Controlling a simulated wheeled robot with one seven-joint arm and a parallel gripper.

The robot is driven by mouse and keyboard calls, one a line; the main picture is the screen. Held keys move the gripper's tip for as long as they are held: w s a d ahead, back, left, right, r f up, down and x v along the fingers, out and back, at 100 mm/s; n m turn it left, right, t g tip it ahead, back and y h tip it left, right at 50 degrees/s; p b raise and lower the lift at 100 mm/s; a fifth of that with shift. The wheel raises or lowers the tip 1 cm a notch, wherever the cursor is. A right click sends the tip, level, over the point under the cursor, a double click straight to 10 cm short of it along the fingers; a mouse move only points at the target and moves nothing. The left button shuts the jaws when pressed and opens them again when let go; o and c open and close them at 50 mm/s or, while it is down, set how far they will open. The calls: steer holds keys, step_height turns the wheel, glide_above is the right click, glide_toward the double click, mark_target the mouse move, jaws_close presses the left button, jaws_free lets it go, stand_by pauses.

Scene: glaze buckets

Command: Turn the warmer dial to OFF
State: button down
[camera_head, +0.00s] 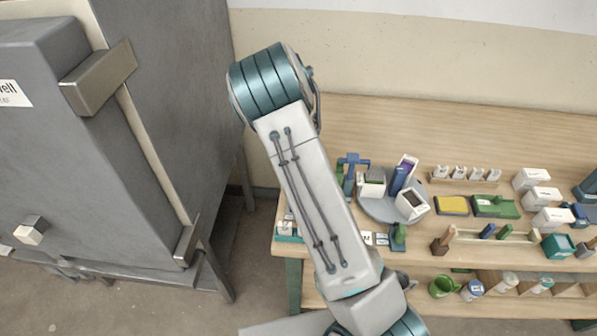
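I cannot make out a warmer dial or an OFF mark for certain. A large grey cabinet (180,90) stands at the left, with a label ending in "ell" (12,94) partly cut off by the picture edge. A small block with a pale face (30,231) sticks out low on the cabinet's front; I cannot tell whether it is a knob. My arm rises from the bottom edge to a teal joint near the top middle. My gripper is not visible, so its hold is hidden.
A wooden bench (420,125) fills the right, holding a round grey stand (380,209), a yellow sponge-like block (452,206), a green block (496,206) and white boxes (531,179). A lower shelf holds a green mug (442,287) and jars. Bare floor lies between cabinet and bench.

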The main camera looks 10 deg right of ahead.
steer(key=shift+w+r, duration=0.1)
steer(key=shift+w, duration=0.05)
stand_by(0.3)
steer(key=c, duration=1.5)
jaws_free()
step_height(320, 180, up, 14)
steer(key=shift+b, duration=0.45)
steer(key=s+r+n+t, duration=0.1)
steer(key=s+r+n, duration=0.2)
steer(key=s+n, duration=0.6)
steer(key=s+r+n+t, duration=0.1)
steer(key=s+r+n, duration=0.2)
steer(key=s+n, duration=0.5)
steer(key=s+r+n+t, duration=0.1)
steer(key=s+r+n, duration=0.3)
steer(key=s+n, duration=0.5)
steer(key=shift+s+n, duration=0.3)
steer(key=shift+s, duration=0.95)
